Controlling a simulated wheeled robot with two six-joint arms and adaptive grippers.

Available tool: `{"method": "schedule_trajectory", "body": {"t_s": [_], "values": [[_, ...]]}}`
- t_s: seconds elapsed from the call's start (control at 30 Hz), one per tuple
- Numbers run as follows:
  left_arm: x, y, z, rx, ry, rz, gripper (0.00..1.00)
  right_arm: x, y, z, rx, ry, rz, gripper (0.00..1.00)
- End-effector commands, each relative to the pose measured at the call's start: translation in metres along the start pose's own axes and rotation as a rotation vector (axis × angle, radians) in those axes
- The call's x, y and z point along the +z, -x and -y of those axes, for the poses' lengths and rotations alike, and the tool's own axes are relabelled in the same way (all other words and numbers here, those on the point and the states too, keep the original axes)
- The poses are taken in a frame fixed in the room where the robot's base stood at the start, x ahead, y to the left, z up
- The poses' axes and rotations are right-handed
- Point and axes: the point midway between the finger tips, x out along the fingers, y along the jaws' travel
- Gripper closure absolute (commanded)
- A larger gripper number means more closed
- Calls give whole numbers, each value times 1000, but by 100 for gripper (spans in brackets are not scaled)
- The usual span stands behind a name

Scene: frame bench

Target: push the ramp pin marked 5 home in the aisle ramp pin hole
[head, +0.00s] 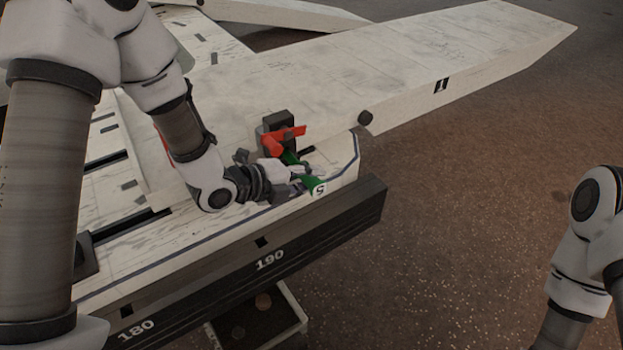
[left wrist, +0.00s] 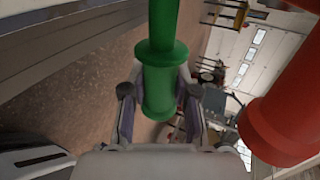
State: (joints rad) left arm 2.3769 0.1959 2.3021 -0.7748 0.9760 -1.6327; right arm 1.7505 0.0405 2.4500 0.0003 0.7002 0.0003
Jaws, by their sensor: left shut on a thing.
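The green ramp pin marked 5 (head: 316,185) is at the near corner of the bench, its white tag facing me. My left gripper (head: 301,174) is shut on it. My right gripper is out of view; only part of my right arm shows.
A red handle (head: 283,140) on a dark block (head: 279,121) is close beyond my left gripper. It looms at right in the left wrist view (left wrist: 285,115). The long pale ramp (head: 400,75) extends to the upper right. A dark rail (head: 330,225) edges the bench.

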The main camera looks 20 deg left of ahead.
Motion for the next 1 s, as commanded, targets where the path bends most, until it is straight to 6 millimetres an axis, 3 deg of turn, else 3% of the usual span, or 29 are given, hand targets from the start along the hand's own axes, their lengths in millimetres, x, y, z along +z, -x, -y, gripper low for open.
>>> {"method": "schedule_trajectory", "body": {"t_s": [0.47,1.0], "values": [[9,0,0,-1,-1,1,100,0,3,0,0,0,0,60],[-14,0,0,-1,-2,0,100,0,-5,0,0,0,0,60]]}}
